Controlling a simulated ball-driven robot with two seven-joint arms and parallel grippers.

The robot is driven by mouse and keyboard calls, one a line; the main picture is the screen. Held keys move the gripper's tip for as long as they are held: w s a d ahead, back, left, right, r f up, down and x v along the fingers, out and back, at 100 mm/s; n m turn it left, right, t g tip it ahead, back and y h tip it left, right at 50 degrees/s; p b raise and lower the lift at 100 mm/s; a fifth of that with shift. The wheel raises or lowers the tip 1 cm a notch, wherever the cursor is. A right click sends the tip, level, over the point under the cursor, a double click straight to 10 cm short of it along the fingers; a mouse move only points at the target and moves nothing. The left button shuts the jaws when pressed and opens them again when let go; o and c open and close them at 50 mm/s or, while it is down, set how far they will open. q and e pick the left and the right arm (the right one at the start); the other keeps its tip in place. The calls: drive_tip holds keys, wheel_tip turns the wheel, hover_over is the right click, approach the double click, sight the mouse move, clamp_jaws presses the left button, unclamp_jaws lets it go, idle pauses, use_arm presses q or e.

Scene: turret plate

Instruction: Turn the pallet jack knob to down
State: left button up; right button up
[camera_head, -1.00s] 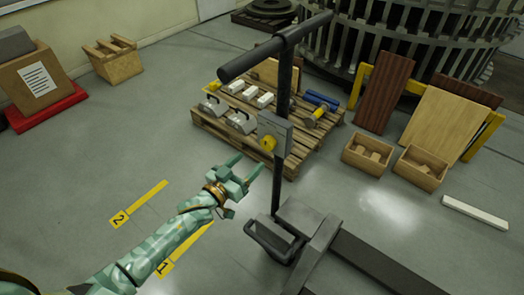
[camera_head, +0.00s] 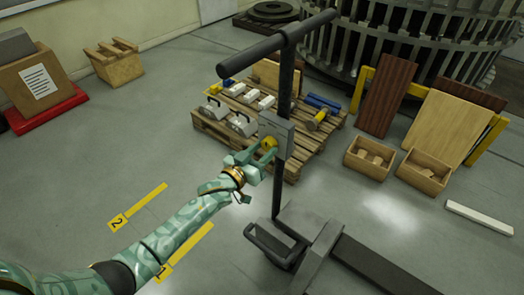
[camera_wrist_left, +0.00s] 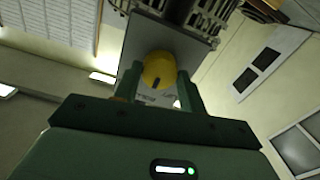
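The yellow knob (camera_head: 270,142) sits on a grey control box (camera_head: 279,131) on the upright post of the pallet jack (camera_head: 302,262). My left gripper (camera_head: 266,155) is at the knob, with its fingers apart and pointing at the box. In the left wrist view, the knob (camera_wrist_left: 159,68) lies between the two green fingertips (camera_wrist_left: 159,84), with a dark mark on its lower edge. Small gaps seem to show at its sides; I cannot tell whether a finger touches it. In the head view the gripper partly hides the knob. My right gripper is not in view.
The jack's black T-handle (camera_head: 275,45) rises above the box. Behind it stands a wooden pallet (camera_head: 215,127) with several blocks and tools. Two wooden boxes (camera_head: 368,158) (camera_head: 423,172) are at the right.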

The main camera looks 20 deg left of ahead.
use_arm(q)
drive_tip(key=shift+m, duration=0.7)
drive_tip(key=m, duration=0.3)
drive_tip(key=shift+p, duration=0.35)
drive_tip(key=m, duration=0.3)
drive_tip(key=shift+m, duration=1.5)
drive_tip(key=o, duration=1)
